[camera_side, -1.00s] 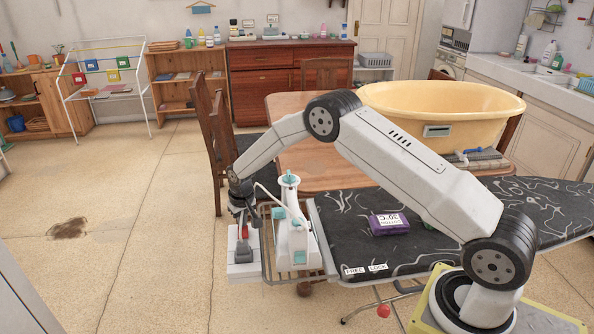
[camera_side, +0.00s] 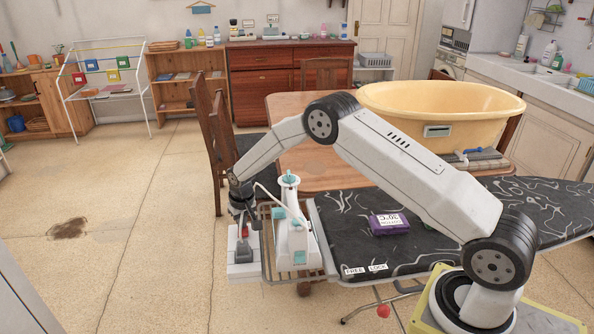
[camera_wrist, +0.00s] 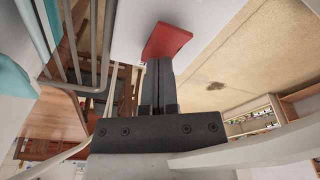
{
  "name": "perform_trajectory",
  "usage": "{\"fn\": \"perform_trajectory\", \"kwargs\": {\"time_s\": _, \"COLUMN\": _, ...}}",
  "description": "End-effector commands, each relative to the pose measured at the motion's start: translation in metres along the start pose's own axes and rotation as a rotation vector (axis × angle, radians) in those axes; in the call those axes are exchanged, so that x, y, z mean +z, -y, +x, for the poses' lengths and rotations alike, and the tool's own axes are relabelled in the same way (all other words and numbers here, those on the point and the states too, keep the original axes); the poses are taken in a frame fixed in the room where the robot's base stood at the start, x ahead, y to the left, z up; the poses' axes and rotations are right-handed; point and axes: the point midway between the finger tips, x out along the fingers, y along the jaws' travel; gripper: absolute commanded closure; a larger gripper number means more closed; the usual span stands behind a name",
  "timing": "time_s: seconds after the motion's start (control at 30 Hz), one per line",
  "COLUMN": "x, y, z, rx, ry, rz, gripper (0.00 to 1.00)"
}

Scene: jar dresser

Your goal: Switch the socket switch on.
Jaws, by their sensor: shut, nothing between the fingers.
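The white socket box (camera_side: 243,268) is fixed at the left end of the ironing board, beside the iron rest. Its red switch (camera_wrist: 167,40) shows in the wrist view as a tilted red rocker on the white face. A grey plug (camera_side: 241,251) appears to sit in the box, below the switch. My gripper (camera_wrist: 159,62) is shut and empty, its fingertips right at the lower edge of the switch. I cannot tell whether they touch it. In the side view my gripper (camera_side: 241,222) is just above the box and partly hides the switch.
A white and teal steam iron (camera_side: 294,235) stands on the wire rack (camera_side: 272,268) close to the right of the socket. A wooden chair (camera_side: 213,140) stands behind my gripper. A purple box (camera_side: 388,224) lies on the ironing board (camera_side: 430,240).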

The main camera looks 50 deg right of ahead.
Motion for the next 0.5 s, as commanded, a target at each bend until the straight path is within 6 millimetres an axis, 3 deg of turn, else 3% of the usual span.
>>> {"fn": "perform_trajectory", "kwargs": {"time_s": 0.5, "x": -0.002, "y": 0.0, "z": -0.024, "rx": 0.001, "ry": 0.006, "rz": -0.001, "gripper": 1.0}}
